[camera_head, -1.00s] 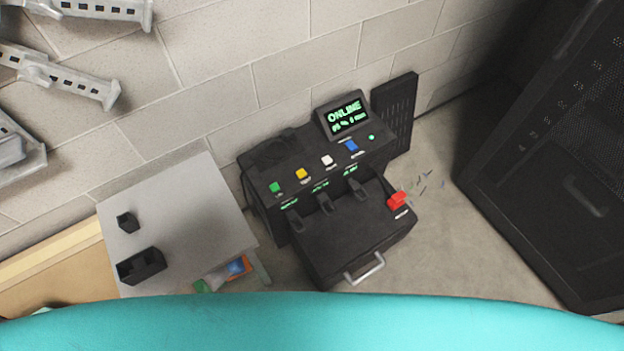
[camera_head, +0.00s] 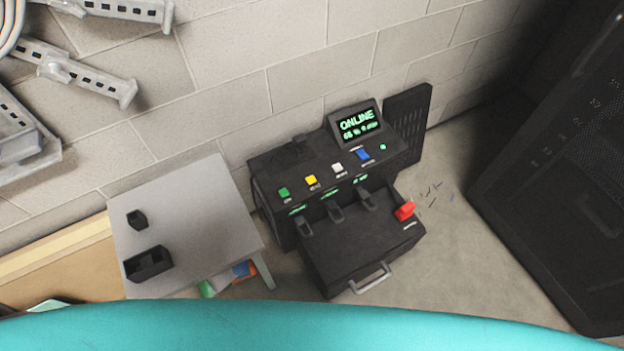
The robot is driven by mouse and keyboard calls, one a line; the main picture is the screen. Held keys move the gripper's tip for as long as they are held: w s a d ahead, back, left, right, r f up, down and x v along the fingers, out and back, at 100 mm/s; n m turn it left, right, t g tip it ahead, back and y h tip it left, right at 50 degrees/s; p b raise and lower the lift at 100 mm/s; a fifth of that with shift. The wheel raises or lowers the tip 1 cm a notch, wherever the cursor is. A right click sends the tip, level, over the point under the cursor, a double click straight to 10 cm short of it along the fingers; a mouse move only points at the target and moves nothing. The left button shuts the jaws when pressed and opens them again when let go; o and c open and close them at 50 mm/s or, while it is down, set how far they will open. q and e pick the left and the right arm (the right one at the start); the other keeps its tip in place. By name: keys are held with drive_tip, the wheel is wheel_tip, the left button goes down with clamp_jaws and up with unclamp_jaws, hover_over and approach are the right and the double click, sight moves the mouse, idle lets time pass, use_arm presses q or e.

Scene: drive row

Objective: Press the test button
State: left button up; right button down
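A black control console (camera_head: 290,165) stands against the block wall. Its upper panel carries a green button (camera_head: 284,192), a yellow button (camera_head: 311,180), a white button (camera_head: 337,168) and a blue button (camera_head: 363,155) in a row. The labels beside them are too small to read, so I cannot tell which is the test button. A screen (camera_head: 358,122) above them reads ONLINE in green. Neither of my grippers is in view.
A grey table (camera_head: 190,205) with two black holders, one small (camera_head: 137,219) and one larger (camera_head: 149,264), stands left of the console. A tall black cabinet (camera_head: 560,190) stands at the right. Small debris lies on the floor (camera_head: 450,230) between console and cabinet.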

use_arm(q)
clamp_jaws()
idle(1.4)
